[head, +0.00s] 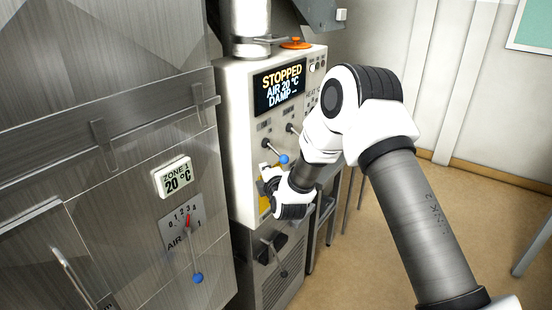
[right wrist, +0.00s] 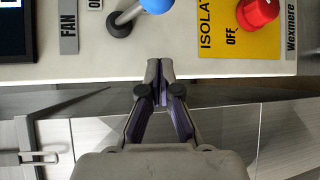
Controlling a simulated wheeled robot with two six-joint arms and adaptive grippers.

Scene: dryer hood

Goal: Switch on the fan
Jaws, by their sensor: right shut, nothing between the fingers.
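The white control panel (head: 236,130) has a lit display (head: 280,86) reading STOPPED, AIR 20 °C, DAMP. The fan lever, a metal rod with a blue knob (head: 283,159), shows on the panel face. In the right wrist view its blue knob (right wrist: 156,5) is cut by the top edge, beside the FAN label (right wrist: 68,30). My right gripper (head: 266,182) is shut and empty, below the lever in the head view. In the right wrist view the closed fingertips (right wrist: 160,66) lie over the panel's edge, apart from the knob. My left gripper is not in view.
A yellow isolator plate (right wrist: 215,35) with a red knob (right wrist: 258,12) at OFF is close to my right fingertips. Another lever (head: 292,128) is higher on the panel. A steel cabinet (head: 110,190) with an air lever (head: 197,278) stands left. Floor is open at right.

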